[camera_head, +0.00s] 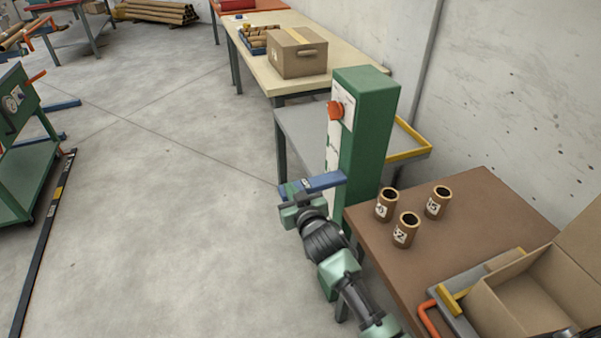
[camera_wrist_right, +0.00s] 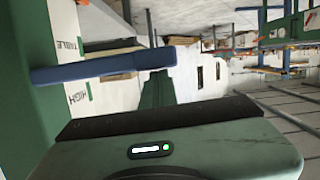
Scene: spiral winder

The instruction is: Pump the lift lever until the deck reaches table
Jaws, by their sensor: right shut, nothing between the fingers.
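The lift's green column (camera_head: 368,130) stands at the front end of the work tables. Its white front strip carries a red marker (camera_head: 336,110) near the top. The blue lift lever (camera_head: 326,182) sticks out low from the column toward the left. A yellow-edged grey deck (camera_head: 416,150) shows partly behind the column. My right gripper (camera_head: 296,191) is shut and empty at the lever's outer end; I cannot tell whether it touches. In the right wrist view the lever (camera_wrist_right: 105,67) crosses in front of the gripper, near "TABLE" and "HIGH" labels. My left gripper is not in view.
A brown table (camera_head: 455,225) with several cardboard tubes and an open box (camera_head: 525,290) stands at the right. A beige table (camera_head: 340,55) with a closed carton (camera_head: 298,52) is behind. A green machine (camera_head: 20,150) stands left. The floor between is clear.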

